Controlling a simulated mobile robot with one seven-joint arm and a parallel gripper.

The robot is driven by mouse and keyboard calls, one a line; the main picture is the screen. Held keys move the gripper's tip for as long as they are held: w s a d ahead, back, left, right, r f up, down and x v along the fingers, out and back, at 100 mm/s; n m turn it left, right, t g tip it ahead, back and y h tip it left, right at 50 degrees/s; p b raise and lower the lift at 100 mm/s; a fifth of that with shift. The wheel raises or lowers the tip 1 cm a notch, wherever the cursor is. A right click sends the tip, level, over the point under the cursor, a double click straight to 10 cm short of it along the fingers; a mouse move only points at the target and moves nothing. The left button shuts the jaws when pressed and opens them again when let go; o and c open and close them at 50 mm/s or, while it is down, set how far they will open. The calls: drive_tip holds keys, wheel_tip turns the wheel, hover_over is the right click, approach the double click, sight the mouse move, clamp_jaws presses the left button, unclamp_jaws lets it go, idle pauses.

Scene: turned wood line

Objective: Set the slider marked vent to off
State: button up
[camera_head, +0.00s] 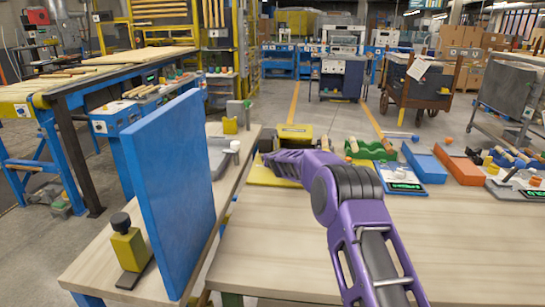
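No slider with a readable "vent" mark shows in the head view. My purple arm reaches in from the bottom right over the wooden bench (300,250) and bends to the left. Its far end, where my gripper (270,159) is, lies near a yellow box (294,133) and a flat yellow plate (262,176). The fingers cannot be made out, and the arm hides part of the box and plate. Whether my gripper touches either cannot be told.
A tall blue panel (172,185) stands on the left bench beside a yellow block with a black knob (129,245). A blue tray (425,163), an orange tray (458,165) and a device with a green display (405,187) lie right of my arm. The bench front is clear.

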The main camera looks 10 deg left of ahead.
clamp_jaws()
idle(0.5)
idle(1.0)
